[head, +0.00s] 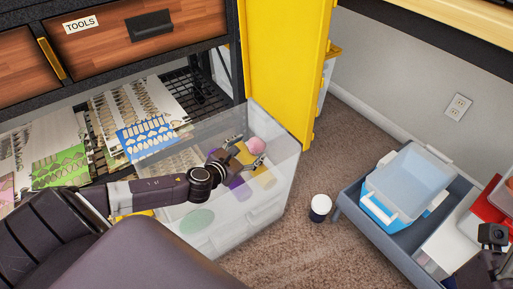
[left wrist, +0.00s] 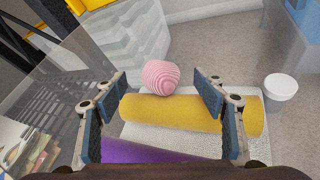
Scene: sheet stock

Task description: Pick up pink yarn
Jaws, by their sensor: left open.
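The pink yarn (left wrist: 160,77) is a small ridged ball in the left wrist view, lying against the far side of a yellow roll. It also shows in the head view (head: 256,145), inside a clear plastic bin (head: 262,215). My left gripper (head: 246,152) is over the bin, its fingers spread. In the left wrist view the left gripper's fingers (left wrist: 160,105) stand to either side of the ball, nearer the camera, with nothing between them. At the right edge of the head view, part of my right gripper (head: 492,238) shows; its jaws are unclear.
The bin also holds the yellow roll (left wrist: 175,113), a purple roll (left wrist: 135,152) and a pale green item (head: 197,220). A yellow cabinet door (head: 285,70) stands behind it. A white-lidded jar (head: 320,207) is on the carpet.

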